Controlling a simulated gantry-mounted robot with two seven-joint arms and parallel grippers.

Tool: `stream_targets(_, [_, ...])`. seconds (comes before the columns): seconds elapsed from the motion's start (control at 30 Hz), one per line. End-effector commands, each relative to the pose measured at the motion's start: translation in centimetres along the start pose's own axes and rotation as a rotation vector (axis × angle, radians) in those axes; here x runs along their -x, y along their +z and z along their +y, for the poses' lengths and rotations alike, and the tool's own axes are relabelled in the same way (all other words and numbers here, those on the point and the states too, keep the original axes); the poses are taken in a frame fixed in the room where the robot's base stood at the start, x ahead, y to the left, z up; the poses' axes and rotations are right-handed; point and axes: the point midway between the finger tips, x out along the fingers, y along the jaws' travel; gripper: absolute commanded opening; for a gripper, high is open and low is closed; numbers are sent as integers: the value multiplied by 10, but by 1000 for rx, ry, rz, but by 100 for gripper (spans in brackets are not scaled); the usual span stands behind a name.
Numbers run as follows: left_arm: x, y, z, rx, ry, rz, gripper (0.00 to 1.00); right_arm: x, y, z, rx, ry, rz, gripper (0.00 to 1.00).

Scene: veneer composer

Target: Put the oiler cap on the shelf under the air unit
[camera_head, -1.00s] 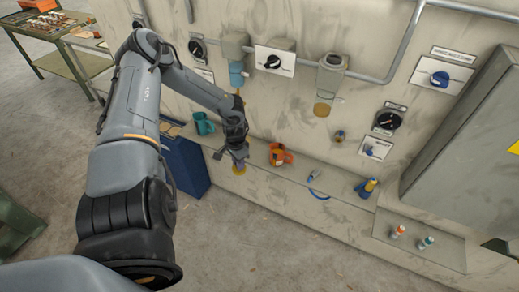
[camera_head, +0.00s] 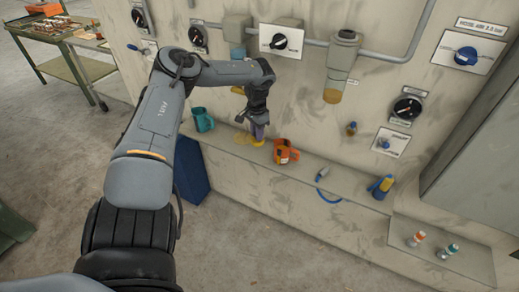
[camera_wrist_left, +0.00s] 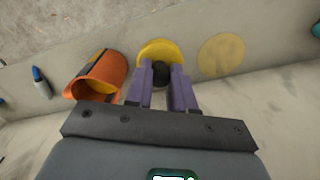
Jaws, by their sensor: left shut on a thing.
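The oiler cap (camera_wrist_left: 158,49) is a yellow disc with a dark knob in the left wrist view. My left gripper (camera_wrist_left: 162,73) is shut on the knob with its purple fingers. In the head view this gripper (camera_head: 259,131) is down at the shelf (camera_head: 295,170), just left of an orange jug. A flat yellow round mark (camera_wrist_left: 221,55) lies beside the cap, apart from it, with bare shelf between. I cannot tell whether the cap touches the shelf. A grey air unit (camera_head: 238,27) is on the wall above, partly hidden by my arm. My right gripper is not in view.
The orange jug (camera_head: 286,152) stands close to the right of my left gripper, and a teal jug (camera_head: 203,119) to its left. A blue hose piece (camera_head: 328,195) and a blue-yellow bottle (camera_head: 381,187) are farther right. Another wall unit (camera_head: 341,60) hangs with an amber bowl.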

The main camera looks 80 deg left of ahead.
Motion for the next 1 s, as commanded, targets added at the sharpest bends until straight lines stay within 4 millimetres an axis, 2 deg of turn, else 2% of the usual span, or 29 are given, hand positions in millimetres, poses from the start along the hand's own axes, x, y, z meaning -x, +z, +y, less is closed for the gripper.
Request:
stream_targets(0.13, [-4,-11,-1,-8,-2,-4,0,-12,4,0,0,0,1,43])
stream_targets(0.2, [-18,-10,-1,-7,3,-5,0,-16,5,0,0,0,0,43])
stream_targets(0.3, [-27,-10,0,-8,3,-3,0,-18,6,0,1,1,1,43])
stream_targets(0.53, [-38,-10,0,-7,3,-2,0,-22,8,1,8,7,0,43])
stream_targets(0.77, [-69,-10,-1,-7,1,-4,0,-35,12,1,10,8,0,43])
stream_targets(1.0, [-71,-14,-2,-7,3,0,0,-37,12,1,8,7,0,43])
